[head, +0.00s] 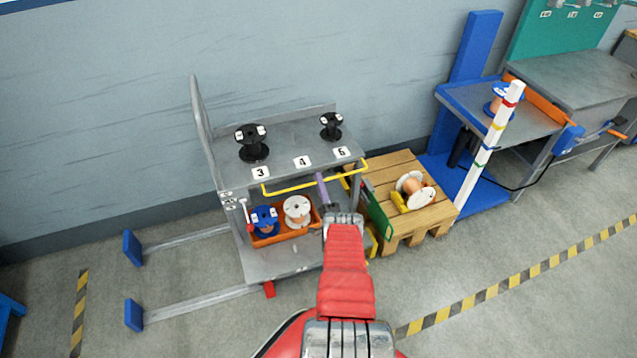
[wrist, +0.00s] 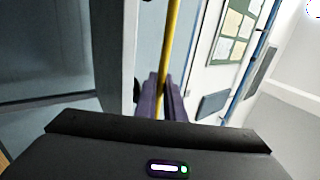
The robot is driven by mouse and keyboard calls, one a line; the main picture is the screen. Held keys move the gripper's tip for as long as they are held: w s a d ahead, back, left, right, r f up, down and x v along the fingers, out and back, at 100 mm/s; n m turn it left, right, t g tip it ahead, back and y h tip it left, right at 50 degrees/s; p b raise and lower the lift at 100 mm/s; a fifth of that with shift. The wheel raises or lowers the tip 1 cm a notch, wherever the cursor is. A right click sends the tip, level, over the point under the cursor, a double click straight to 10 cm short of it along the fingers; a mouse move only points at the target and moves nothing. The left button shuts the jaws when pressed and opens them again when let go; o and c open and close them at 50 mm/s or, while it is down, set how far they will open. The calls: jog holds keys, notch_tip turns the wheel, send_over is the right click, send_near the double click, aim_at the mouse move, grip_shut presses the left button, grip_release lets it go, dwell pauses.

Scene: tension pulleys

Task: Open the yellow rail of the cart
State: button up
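The grey cart (head: 285,262) stands against the wall. Its yellow rail (head: 290,186) runs along the front edge, just below the top shelf. My gripper (head: 320,180) is at the middle of the rail, with its purple fingers meeting it. In the wrist view, the yellow rail (wrist: 172,45) runs upright between the purple fingers of my gripper (wrist: 165,85). The fingers look closed around it with little gap. The far fingertip is partly hidden in the head view.
Black spools (head: 252,143) stand on the cart's top shelf. An orange bin (head: 272,238) with blue and white spools sits on the lower shelf. A wooden pallet stand (head: 395,168) with a copper-wound spool (head: 415,188) is close on the right. The floor in front is clear.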

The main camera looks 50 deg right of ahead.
jog(key=o, duration=0.4)
jog(key=shift+o, duration=0.2)
jog(key=shift+r, duration=0.2)
jog(key=shift+r, duration=2.7)
jog(key=o, duration=1.2)
notch_tip(320, 180, up, 4)
jog(key=shift+r, duration=0.2)
